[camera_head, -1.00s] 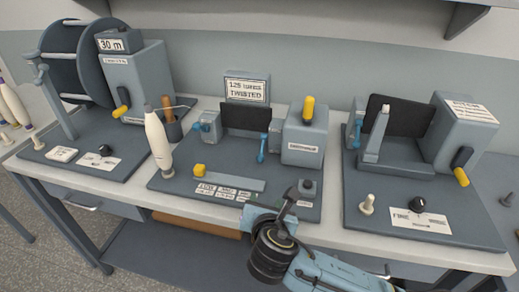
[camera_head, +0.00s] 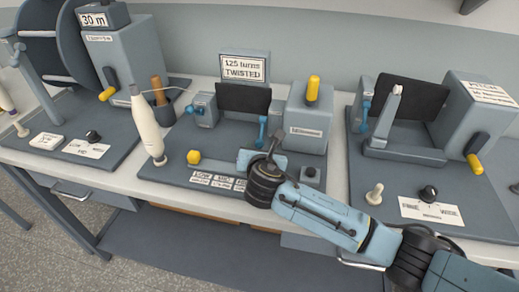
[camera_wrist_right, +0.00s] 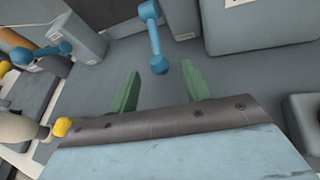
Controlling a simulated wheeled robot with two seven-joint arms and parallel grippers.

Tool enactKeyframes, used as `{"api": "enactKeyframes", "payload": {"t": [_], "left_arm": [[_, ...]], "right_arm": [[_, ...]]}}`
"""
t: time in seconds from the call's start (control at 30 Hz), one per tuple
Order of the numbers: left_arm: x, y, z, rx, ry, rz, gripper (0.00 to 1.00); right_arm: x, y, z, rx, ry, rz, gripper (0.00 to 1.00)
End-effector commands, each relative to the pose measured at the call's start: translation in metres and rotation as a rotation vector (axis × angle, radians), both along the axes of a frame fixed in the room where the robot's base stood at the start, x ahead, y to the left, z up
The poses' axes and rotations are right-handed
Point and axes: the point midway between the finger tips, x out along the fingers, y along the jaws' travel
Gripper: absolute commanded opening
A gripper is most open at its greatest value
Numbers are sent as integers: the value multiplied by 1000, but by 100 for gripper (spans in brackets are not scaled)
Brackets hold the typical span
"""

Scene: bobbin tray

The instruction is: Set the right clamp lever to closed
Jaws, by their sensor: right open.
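The right clamp lever (camera_head: 262,131) is a blue handle with a ball end on the middle station. It points down toward the base plate in the head view. In the right wrist view the lever (camera_wrist_right: 155,40) lies just beyond the fingertips, its ball end centred between them but apart from them. My right gripper (camera_wrist_right: 160,74) is open and empty, with two green fingers. In the head view my right gripper (camera_head: 262,160) is just in front of the lever, its fingers mostly hidden by the wrist. The left clamp's blue lever (camera_wrist_right: 42,55) shows at left.
A grey box with a yellow-topped knob (camera_head: 313,90) stands right of the lever. A white bobbin (camera_head: 146,125) and a yellow knob (camera_head: 194,157) are to the left. A dark panel (camera_head: 243,98) stands between the clamps. A small black-knobbed block (camera_head: 310,175) is close by, right of the wrist.

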Motion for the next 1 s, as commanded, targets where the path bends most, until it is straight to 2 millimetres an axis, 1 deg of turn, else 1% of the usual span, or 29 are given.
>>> {"api": "enactKeyframes", "payload": {"t": [0.1,0.2,0.5,0.53,0.8,0.9,1.0], "left_arm": [[8,-1,-3,-2,-14,0,36],[9,-1,-3,-2,-16,0,36],[4,0,-4,-1,-7,-1,36],[3,0,-4,-1,-6,-1,36],[1,0,-4,0,-2,-1,36],[0,0,-4,0,-2,-1,36],[0,0,-4,0,-2,-1,36]], "right_arm": [[10,0,-5,1,1,0,48],[15,0,-6,1,1,0,48],[17,0,-7,1,1,1,48],[17,0,-7,1,1,1,47],[16,0,-7,0,1,1,11],[16,0,-7,0,1,1,0],[16,0,-7,0,1,0,0]]}}
